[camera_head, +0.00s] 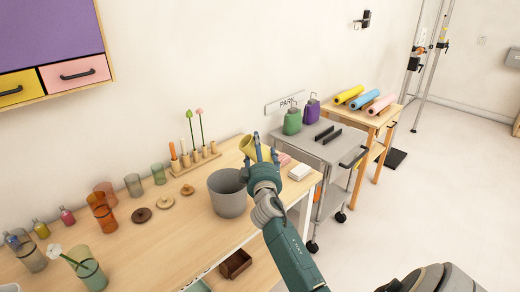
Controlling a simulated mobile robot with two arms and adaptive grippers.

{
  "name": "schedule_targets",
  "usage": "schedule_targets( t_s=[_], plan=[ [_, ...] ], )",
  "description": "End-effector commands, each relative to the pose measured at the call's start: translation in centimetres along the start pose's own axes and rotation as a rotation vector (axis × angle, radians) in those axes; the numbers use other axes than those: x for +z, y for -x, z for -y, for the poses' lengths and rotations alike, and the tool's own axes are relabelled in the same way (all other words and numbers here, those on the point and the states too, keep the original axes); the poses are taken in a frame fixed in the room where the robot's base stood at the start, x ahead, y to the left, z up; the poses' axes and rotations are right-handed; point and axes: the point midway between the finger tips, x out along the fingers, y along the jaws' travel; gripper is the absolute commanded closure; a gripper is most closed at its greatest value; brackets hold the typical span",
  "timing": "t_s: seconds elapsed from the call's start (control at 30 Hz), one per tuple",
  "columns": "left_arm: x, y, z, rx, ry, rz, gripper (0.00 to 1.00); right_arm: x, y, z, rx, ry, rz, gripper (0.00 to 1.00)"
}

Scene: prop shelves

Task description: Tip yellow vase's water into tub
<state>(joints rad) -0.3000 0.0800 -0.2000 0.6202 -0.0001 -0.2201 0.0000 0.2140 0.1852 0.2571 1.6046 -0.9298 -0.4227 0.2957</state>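The yellow vase (247,146) is held in my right gripper (265,148), tilted with its wide end toward the upper left. It appears above and behind the right rim of the grey tub (226,197) in the picture. The gripper's fingers are closed about the vase, and its lower part is hidden by them. The tub stands upright on the wooden table, open at the top. I cannot make out any water in the vase or in the tub. My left gripper is not in view.
Left of the tub are wooden lids (165,201) and several coloured glasses (103,212). A wooden rack (196,163) with flower stems stands behind. A grey cart (335,148) stands beyond the table's right end.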

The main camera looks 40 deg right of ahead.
Motion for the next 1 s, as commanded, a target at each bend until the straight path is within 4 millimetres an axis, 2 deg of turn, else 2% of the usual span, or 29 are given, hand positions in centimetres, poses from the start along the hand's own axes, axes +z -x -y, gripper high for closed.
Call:
schedule_targets(
  t_s=[0.1, 0.3, 0.53, 0.7, 1.0],
  plan=[
    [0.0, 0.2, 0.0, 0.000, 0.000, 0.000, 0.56, -0.6, 0.0, -0.2, 0.002, -0.091, 0.005, 0.75],
    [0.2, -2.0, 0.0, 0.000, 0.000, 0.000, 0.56, 0.1, -0.1, 0.1, 0.002, -0.052, 0.001, 0.75],
    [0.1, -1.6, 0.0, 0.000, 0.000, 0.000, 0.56, -1.1, 0.0, 0.1, 0.002, -0.288, 0.026, 0.75],
    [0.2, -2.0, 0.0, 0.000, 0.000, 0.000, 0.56, -0.5, -0.1, 0.1, 0.000, -0.248, 0.023, 0.75],
    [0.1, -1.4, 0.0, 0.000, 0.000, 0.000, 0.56, 0.1, -0.1, -0.9, 0.001, -0.499, 0.048, 0.75]
  ],
)
